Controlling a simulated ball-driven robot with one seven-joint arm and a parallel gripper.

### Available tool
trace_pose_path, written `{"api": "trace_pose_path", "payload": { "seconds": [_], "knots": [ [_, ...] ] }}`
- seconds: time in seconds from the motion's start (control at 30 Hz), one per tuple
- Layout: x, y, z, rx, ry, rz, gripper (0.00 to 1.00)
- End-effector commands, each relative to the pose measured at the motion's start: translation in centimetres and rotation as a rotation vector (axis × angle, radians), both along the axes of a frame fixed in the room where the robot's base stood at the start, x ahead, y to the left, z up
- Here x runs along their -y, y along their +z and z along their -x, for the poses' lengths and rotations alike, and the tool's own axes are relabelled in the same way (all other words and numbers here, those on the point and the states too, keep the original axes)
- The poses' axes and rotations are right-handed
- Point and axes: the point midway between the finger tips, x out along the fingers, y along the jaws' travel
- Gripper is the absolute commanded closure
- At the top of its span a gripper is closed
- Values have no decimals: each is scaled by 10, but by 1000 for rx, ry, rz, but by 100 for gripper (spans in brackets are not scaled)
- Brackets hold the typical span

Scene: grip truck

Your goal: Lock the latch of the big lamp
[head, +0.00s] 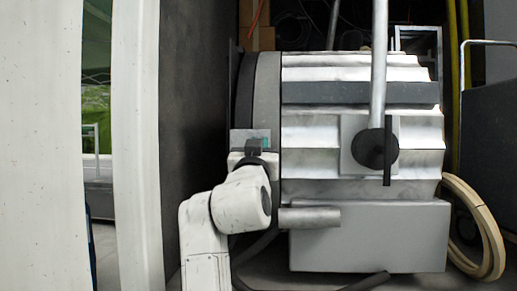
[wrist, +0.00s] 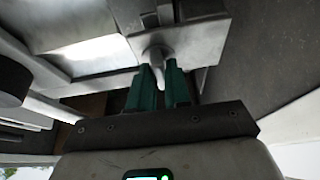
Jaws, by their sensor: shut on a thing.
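The big lamp (head: 410,131) is a large ribbed silver housing with a dark round front rim at its left, seen in the head view. My gripper (head: 262,137) is at the lamp's left side, beside the grey ring, and its fingers are largely hidden there. In the wrist view, the two green fingers of my gripper (wrist: 161,82) are shut around the latch (wrist: 155,62), a small grey metal lever on a plate of the housing. The lever's tip shows between the fingers. The latch is hidden in the head view.
A vertical metal pole (head: 379,60) with a black knob (head: 375,150) stands in front of the lamp. A grey box (head: 370,237) is below it. A dark wall (head: 198,110) is close on the left. A coiled tan hose (head: 484,222) hangs at the right.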

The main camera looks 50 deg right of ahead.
Motion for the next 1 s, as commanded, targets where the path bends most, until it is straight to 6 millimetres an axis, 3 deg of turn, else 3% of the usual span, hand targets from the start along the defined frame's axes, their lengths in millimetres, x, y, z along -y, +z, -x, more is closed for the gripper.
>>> {"api": "trace_pose_path", "payload": {
  "seconds": [0.03, 0.07, 0.27, 0.63, 1.0],
  "knots": [
    [0, 0, 0, -1, 0, -1, 100],
    [0, 0, 0, -1, 0, -1, 81],
    [0, 0, 0, -1, 0, 0, 62],
    [-7, -4, 5, -1, 1, 1, 62],
    [-57, -31, 42, -1, 4, 2, 62]
  ]
}}
